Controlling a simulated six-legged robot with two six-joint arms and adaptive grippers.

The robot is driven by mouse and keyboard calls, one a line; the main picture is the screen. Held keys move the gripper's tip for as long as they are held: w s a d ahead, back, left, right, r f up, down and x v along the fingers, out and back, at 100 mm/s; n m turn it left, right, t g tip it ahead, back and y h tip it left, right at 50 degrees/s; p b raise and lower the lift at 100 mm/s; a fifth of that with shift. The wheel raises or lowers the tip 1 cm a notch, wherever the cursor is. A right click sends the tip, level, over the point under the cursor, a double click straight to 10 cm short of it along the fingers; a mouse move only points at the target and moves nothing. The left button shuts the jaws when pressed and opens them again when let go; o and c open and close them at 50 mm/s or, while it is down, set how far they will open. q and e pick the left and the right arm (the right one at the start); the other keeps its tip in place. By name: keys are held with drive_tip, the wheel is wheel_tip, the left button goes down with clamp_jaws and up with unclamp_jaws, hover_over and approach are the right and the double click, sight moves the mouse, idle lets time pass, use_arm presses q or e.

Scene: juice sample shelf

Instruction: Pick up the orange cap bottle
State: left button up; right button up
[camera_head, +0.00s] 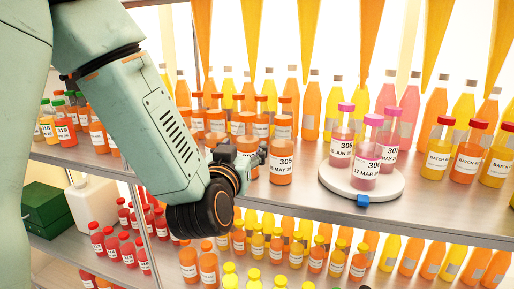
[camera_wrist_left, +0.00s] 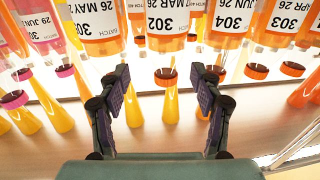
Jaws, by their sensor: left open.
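Several orange-capped bottles with orange juice stand on the upper shelf; the one labelled 305 (camera_head: 282,160) is foremost in the head view. My left gripper (camera_head: 254,157) is just left of it and partly hides the bottles behind. In the left wrist view, which is upside down, the gripper (camera_wrist_left: 160,76) has its two fingers spread with nothing held. The bottle labelled 302 (camera_wrist_left: 165,24) is straight ahead, its orange cap seen between the fingertips. Bottles 304 (camera_wrist_left: 234,20) and 303 (camera_wrist_left: 287,20) stand beside it. My right gripper is in neither view.
A white round stand (camera_head: 345,184) with pink-capped bottles (camera_head: 366,155) is to the right. Red-capped bottles (camera_head: 438,150) stand farther right. Tall bottles and cone shapes (camera_head: 309,40) fill the back. A lower shelf holds many small bottles (camera_head: 208,266). The upper shelf's front strip (camera_head: 300,203) is bare.

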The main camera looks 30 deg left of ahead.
sight(242, 140)
use_arm(q)
drive_tip(key=shift+w+a+f, duration=0.15)
drive_tip(key=shift+w+a, duration=0.95)
drive_tip(key=shift+w+a+p, duration=0.25)
drive_tip(key=shift+p, duration=0.1)
drive_tip(key=shift+w+a, duration=0.1)
drive_tip(key=shift+w, duration=0.3)
drive_tip(key=w+p, duration=0.1)
drive_tip(key=w, duration=0.2)
drive_tip(key=shift+w, duration=0.1)
drive_tip(key=shift+w+a, duration=0.1)
drive_tip(key=shift+w, duration=0.2)
drive_tip(key=shift+a, duration=0.4)
drive_tip(key=shift+s, duration=0.2)
drive_tip(key=shift+c, duration=1)
drive_tip(key=shift+d, duration=0.35)
drive_tip(key=shift+c, duration=1.4)
drive_tip(key=shift+w, duration=0.15)
drive_tip(key=c, duration=0.3)
drive_tip(key=shift+a, duration=0.2)
drive_tip(key=c, duration=0.3)
drive_tip(key=shift+c, duration=0.4)
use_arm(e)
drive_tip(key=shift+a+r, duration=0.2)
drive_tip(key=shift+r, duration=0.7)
